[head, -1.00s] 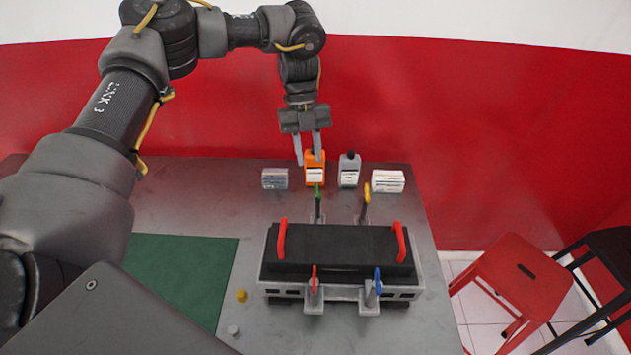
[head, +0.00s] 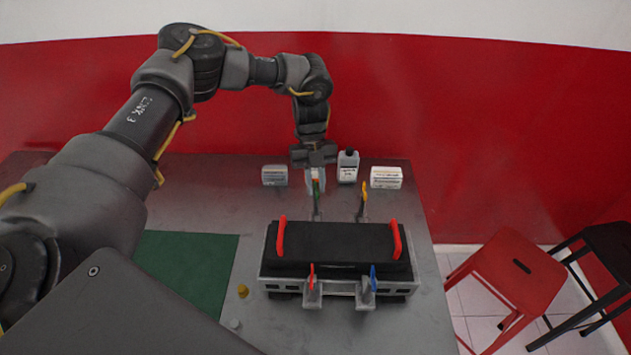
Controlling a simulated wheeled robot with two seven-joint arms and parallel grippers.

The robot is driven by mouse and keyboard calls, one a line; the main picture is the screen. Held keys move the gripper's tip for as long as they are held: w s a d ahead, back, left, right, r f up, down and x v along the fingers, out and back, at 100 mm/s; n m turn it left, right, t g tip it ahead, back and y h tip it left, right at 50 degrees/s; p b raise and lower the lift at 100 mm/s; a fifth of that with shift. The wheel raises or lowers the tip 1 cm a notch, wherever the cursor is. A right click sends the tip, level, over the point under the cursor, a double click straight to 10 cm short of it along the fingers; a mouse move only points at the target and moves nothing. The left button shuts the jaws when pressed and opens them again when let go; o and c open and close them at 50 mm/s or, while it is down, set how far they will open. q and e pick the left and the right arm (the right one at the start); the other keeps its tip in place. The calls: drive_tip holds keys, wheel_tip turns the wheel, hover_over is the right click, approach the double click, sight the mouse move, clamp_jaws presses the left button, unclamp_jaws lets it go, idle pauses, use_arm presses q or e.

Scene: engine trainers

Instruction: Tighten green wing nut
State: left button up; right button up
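The green wing nut (head: 316,187) stands upright on a bracket behind the black engine block (head: 338,240), at its back left. My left gripper (head: 316,188) points down right at the green wing nut, with its fingers around or just behind it. The fingers overlap the nut in the picture, so I cannot tell whether they touch it or how far apart they are. My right gripper is not in view.
Yellow (head: 363,196), red (head: 311,275) and blue (head: 373,277) wing nuts stand around the block, which has two red handles (head: 281,237). A green mat (head: 185,268) lies left.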

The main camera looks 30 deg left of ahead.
use_arm(q)
drive_tip(key=shift+s, duration=0.1)
clamp_jaws()
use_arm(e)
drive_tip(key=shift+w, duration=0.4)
use_arm(q)
drive_tip(key=shift+m, duration=0.3)
drive_tip(key=shift+d+m+g+y, duration=0.1)
drive_tip(key=shift+m+g+y, duration=0.3)
drive_tip(key=shift+m, duration=0.8)
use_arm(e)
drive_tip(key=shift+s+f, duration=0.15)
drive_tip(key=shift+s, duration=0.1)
use_arm(q)
drive_tip(key=shift+o, duration=2.1)
unclamp_jaws()
drive_tip(key=shift+s, duration=0.15)
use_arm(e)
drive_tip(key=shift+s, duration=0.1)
